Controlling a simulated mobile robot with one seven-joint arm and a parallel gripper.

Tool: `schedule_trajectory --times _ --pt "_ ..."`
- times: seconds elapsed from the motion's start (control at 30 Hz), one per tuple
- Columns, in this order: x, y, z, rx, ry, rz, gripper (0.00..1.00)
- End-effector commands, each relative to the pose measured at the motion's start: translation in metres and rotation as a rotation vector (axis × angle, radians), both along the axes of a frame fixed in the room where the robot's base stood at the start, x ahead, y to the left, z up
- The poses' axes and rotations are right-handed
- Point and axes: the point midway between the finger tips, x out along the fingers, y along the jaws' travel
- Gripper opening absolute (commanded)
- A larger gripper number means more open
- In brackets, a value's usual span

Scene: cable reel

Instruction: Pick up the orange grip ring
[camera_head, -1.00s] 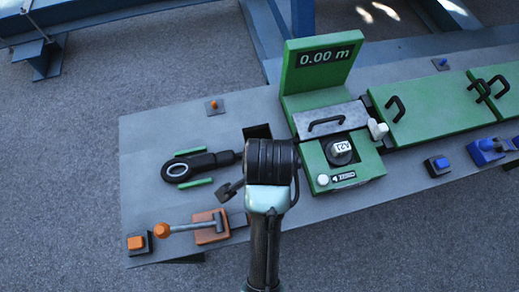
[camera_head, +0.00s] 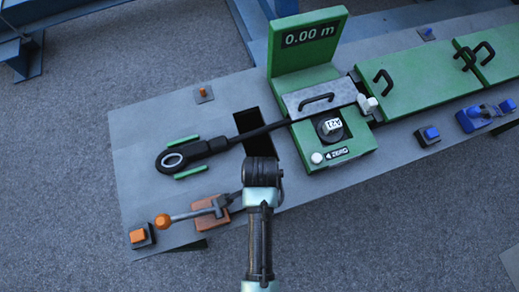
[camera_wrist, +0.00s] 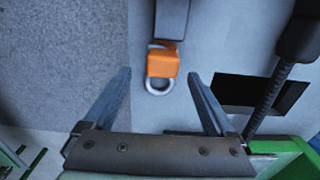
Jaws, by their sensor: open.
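In the wrist view an orange piece (camera_wrist: 162,63) with a pale ring under it sits near the grey table's edge. I take it for the orange grip ring. A dark grey bar adjoins its top. My gripper (camera_wrist: 165,95) is open and empty, its fingers spread on either side of the ring in the picture; contact is not visible. I cannot match the ring to a sure spot there.
A T-handled lever with an orange ball (camera_head: 162,221) and an orange button (camera_head: 139,236) are at the front left. A black cable end (camera_head: 190,154) lies behind, its cable crossing a dark opening (camera_head: 252,122). The green reel housing (camera_head: 361,148) stands to the right.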

Motion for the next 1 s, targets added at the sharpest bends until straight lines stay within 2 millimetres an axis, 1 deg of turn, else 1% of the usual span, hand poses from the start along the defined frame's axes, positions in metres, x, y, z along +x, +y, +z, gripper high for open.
schedule_trajectory --times 0.1,0.2,0.47,0.5,0.57,0.6,0.77,0.9,0.97,1.0 --pt "0.0 0.001 -0.017 -0.001 0.002 0.001 0.9" --pt "0.0 0.001 -0.025 0.0 0.001 0.001 0.9" --pt "0.001 0.001 -0.028 -0.001 -0.001 0.001 0.9" --pt "0.001 0.001 -0.028 -0.001 -0.001 0.001 0.86" --pt "0.001 0.001 -0.028 -0.001 -0.001 0.001 0.76" --pt "0.001 0.001 -0.028 -0.001 -0.001 0.001 0.68" --pt "0.001 0.001 -0.028 -0.001 -0.001 0.001 0.4" --pt "0.001 0.001 -0.028 -0.001 -0.001 0.001 0.14" --pt "0.001 0.001 -0.028 -0.001 -0.001 0.001 0.04" --pt "0.001 0.001 -0.028 -0.001 -0.001 0.001 0.0"
